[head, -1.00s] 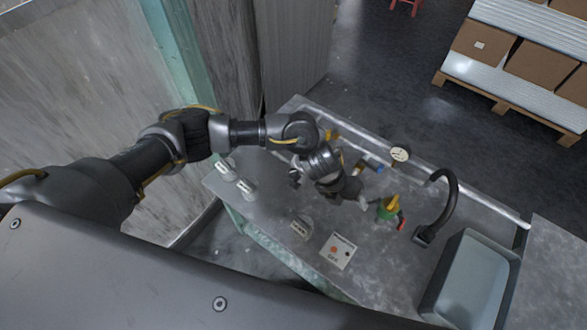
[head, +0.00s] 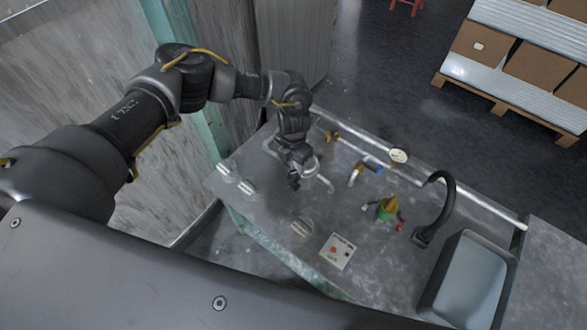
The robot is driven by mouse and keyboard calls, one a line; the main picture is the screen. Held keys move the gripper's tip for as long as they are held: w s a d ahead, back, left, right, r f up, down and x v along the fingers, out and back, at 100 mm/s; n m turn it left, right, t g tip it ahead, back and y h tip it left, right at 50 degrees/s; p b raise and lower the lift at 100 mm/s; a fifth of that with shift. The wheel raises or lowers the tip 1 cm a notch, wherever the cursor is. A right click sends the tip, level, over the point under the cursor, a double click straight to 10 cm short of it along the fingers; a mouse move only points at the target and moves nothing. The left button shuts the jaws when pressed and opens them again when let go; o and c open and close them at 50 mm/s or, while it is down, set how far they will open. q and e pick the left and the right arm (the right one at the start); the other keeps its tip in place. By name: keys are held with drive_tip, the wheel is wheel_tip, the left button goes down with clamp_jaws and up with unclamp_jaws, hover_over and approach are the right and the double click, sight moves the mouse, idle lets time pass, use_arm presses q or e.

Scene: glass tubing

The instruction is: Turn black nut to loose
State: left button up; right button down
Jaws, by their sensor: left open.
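My left gripper (head: 311,184) is above the left-middle part of the metal bench (head: 270,212), pointing down, with its jaws open. A pale pipe-like fitting (head: 312,165) shows right beside and behind it. I cannot make out the black nut; it may be hidden by the gripper or too small to tell. Whether the fingers touch anything is not clear. My right gripper is out of view.
A sink (head: 465,280) is at far right. A switch panel (head: 337,252) and white fittings sit near the front edge.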

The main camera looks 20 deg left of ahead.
sight(294, 173)
use_arm(q)
drive_tip(key=shift+f+p, duration=0.3)
drive_tip(key=shift+f, duration=2.45)
drive_tip(key=c, duration=1)
drive_tip(key=shift+f+n+b, duration=0.15)
drive_tip(key=shift+n+b, duration=0.2)
drive_tip(key=shift+n, duration=0.35)
drive_tip(key=n, duration=0.3)
drive_tip(key=shift+r, duration=0.2)
drive_tip(key=o, duration=1)
